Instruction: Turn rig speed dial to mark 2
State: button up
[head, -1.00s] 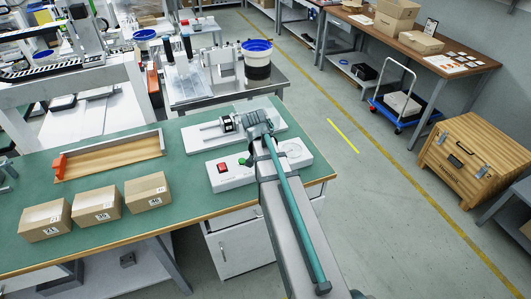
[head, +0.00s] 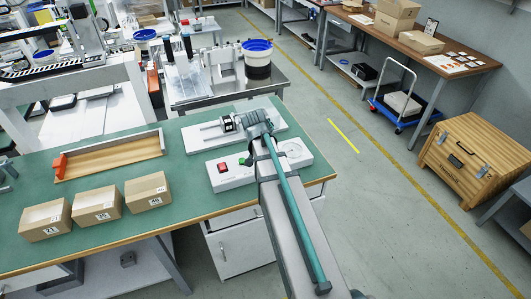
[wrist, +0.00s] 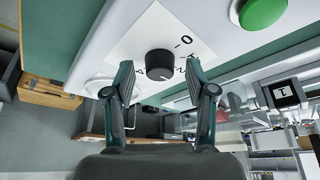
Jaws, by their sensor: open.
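The speed dial (wrist: 160,64) is a round black knob on a white scale plate (wrist: 137,40) in the wrist view. A printed 0 shows beside it, with other marks partly hidden by the fingers and knob. I cannot make out where the knob points. My gripper (wrist: 160,79) is open, with one finger on each side of the knob; I cannot tell whether they touch it. In the head view the dial is hidden behind my gripper and wrist. The white control box (head: 232,181) sits at the green bench's right end.
The box carries a red button (head: 223,167) and a green button (wrist: 263,12). Behind it is a white plate with the rig (head: 228,124). Several cartons (head: 96,205) and a wooden tray (head: 110,158) stand to the left. The green bench surface (head: 185,158) between is clear.

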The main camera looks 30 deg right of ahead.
jog(key=v, duration=1.2)
jog(key=shift+f, duration=0.1)
